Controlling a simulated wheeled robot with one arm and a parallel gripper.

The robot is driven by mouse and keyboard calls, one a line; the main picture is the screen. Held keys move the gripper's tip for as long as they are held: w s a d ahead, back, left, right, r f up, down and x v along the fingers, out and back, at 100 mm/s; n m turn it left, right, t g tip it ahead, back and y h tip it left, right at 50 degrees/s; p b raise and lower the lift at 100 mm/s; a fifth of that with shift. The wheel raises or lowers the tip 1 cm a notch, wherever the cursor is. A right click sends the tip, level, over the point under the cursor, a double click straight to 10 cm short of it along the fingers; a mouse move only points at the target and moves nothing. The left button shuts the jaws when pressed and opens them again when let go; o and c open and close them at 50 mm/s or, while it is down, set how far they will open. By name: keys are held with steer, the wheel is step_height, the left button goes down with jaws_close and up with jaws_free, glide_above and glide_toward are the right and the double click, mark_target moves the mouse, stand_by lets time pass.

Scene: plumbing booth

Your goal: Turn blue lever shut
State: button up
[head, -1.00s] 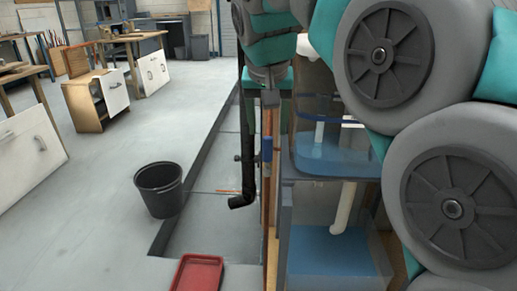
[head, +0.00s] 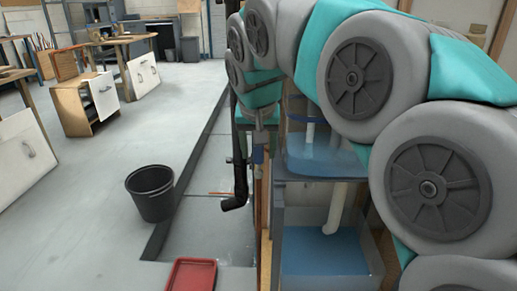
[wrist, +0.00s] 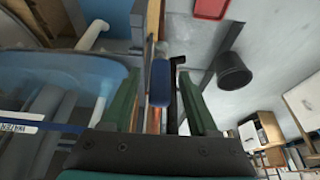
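The blue lever (wrist: 160,82) shows in the wrist view as an upright blue handle in front of a copper pipe. It lies in the gap between the two green fingers of my gripper (wrist: 160,100), nearer the left one. The fingers are apart, and I see no contact with the lever. In the head view the blue lever (head: 258,154) is a small patch just below my gripper (head: 263,130), whose fingers are partly hidden there. How far the lever reaches in between the fingers is hard to tell.
A black pipe (head: 239,170) hangs just left of the lever. A clear basin (head: 320,157) with a white drain pipe (head: 337,207) stands close on the right. A black bucket (head: 152,195) and red tray (head: 192,274) are on the floor. Open floor lies to the left.

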jaws_close()
stand_by(1.2)
